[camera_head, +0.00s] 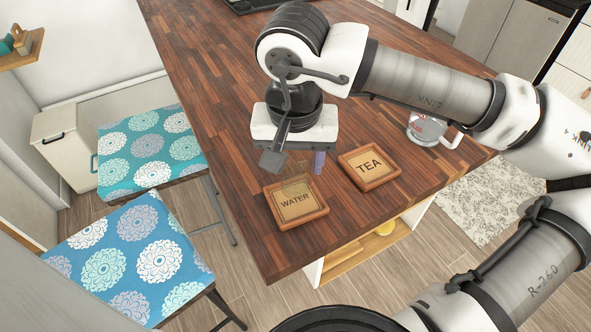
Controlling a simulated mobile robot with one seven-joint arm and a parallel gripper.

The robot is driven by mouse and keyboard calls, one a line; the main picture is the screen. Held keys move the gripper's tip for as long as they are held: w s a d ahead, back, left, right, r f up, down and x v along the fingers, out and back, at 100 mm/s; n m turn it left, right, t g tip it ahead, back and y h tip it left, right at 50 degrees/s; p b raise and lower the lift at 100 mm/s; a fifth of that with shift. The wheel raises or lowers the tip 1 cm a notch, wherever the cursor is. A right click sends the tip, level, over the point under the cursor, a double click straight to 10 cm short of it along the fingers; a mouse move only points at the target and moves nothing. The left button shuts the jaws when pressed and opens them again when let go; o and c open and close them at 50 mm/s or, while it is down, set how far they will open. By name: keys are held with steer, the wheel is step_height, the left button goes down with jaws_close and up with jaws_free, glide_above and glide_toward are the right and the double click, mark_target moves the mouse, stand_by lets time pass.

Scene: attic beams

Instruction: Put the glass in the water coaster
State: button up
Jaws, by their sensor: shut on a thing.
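The water coaster (296,210) is a square wooden tray labelled "WATER" near the front edge of the wooden table. My gripper (296,164) points down just behind and above it. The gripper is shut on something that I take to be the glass. A faint, see-through shape, likely the glass (295,187), shows over the back part of the water coaster. Its outline is hard to make out, and my gripper hides part of it. I cannot tell whether it touches the coaster.
The tea coaster (369,168), labelled "TEA", lies to the right of the water coaster and is empty. A glass pitcher (428,131) stands further right, partly behind my arm. Patterned chairs (125,262) stand left of the table. The table (215,115) is clear left of my gripper.

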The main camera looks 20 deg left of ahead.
mark_target(296, 176)
steer(key=shift+f, duration=1.85)
steer(key=shift+f, duration=0.2)
steer(key=o, duration=1.1)
steer(key=shift+r, duration=0.1)
steer(key=r, duration=0.4)
steer(key=s+r, duration=0.1)
steer(key=r, duration=0.7)
steer(key=shift+s+d+r+b, duration=0.1)
steer(key=shift+s+d+b, duration=0.15)
steer(key=shift+b, duration=0.1)
